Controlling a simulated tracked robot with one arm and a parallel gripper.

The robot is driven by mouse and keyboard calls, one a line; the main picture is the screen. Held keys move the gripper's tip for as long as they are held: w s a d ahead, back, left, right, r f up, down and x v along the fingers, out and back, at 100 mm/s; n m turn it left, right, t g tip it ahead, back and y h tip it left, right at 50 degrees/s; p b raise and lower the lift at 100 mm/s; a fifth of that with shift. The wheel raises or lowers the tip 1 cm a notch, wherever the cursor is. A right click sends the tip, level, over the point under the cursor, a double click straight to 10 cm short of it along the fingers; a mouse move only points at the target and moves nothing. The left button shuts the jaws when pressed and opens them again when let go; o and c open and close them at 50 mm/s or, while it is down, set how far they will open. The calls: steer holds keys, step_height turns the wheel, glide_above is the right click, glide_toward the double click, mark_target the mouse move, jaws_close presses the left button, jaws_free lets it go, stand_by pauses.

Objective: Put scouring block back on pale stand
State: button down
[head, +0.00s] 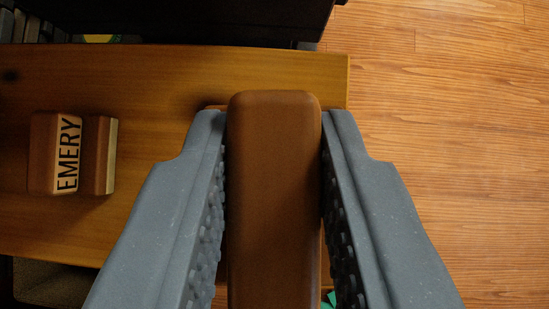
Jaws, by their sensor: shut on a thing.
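My gripper (274,170) is shut on a brown block with rounded corners, which I take to be the scouring block (274,150). One grey finger presses each long side, and the block's lower end runs out of the picture. No label shows on its top face. It is seen from above, over the right end of a wooden table; its height above the table is hard to tell. I cannot make out a pale stand; the block and fingers hide part of the table.
A brown block with a pale EMERY label (55,153) and a smaller brown block with a pale side (104,155) sit on the wooden table (160,80) at left. A dark piece of furniture (200,20) is behind. Plank floor (450,130) lies open at right.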

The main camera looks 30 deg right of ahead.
steer(key=shift+f+b, duration=1.25)
steer(key=shift+f, duration=4.15)
steer(key=shift+f, duration=0.15)
steer(key=c, duration=1.1)
jaws_free()
steer(key=shift+c, duration=0.2)
